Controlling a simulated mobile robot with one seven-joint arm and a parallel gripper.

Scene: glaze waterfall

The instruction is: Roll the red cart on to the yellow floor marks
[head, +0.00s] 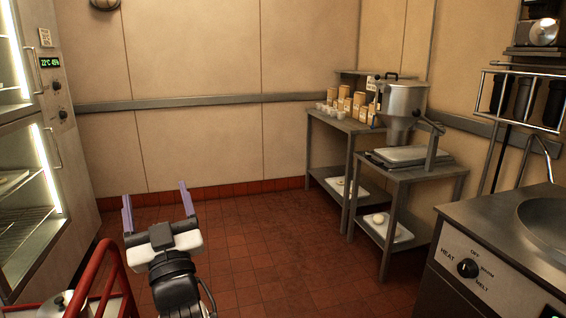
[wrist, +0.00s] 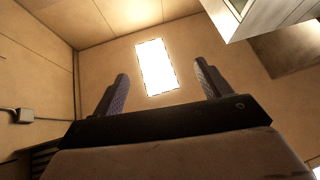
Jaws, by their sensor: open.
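The red cart (head: 101,268) shows at the lower left of the head view, cut off by the frame's bottom edge. I see its red tubular handle frame and part of a tray with a round metal lidded pot (head: 62,305). My gripper (head: 155,207) is open and empty, held up to the right of the cart's handle and apart from it. In the wrist view my gripper (wrist: 160,92) has its two purple-grey fingers spread, pointing toward the ceiling, with nothing between them. No yellow floor marks show in either view.
A glass-fronted cabinet (head: 62,130) stands at the left wall. Two steel tables (head: 345,122) with tubs, packets and a hopper machine (head: 404,110) stand at the right. A steel counter with a dial (head: 490,262) fills the lower right. The red tiled floor (head: 260,235) between is clear.

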